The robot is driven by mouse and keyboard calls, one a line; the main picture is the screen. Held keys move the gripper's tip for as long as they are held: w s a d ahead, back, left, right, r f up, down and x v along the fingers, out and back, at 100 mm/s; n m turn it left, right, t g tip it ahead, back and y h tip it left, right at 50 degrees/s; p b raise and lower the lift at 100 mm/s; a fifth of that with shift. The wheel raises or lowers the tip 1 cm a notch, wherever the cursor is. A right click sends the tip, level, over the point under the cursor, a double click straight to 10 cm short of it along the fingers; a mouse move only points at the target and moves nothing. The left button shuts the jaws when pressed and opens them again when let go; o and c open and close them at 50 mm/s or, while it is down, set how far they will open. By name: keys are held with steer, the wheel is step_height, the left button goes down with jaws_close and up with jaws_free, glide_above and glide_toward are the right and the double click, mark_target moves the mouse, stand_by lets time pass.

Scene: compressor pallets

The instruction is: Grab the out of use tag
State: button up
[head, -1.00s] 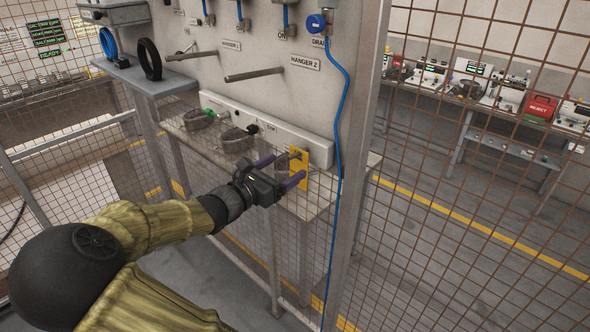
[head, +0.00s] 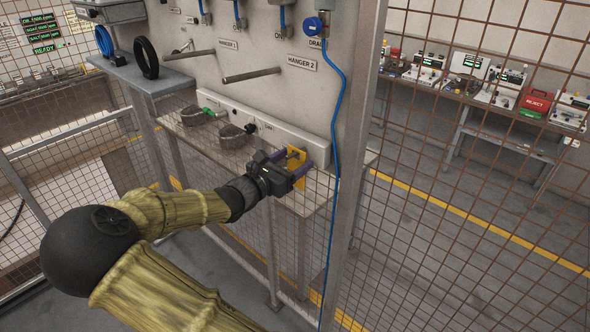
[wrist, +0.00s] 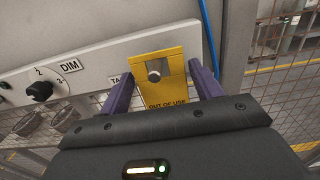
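The yellow out of use tag (wrist: 160,82) hangs on a round metal peg on the pale panel strip in the wrist view. Its lower edge is hidden behind my gripper's body. My gripper (wrist: 160,83) is open, with one purple finger on each side of the tag.
A black DIM knob (wrist: 39,91) sits left of the tag on the strip. A blue hose (head: 340,110) hangs just to its right, by the metal post (head: 352,150). Wire mesh surrounds the area. Hanger bars (head: 250,75) stick out above.

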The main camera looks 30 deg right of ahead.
steer(key=c, duration=0.6)
steer(key=shift+r+b, duration=0.15)
steer(key=shift+b, duration=0.6)
steer(key=b+v, duration=0.1)
steer(key=v, duration=0.8)
steer(key=b+v, duration=0.2)
steer(key=v, duration=0.7)
steer(key=shift+r, duration=0.2)
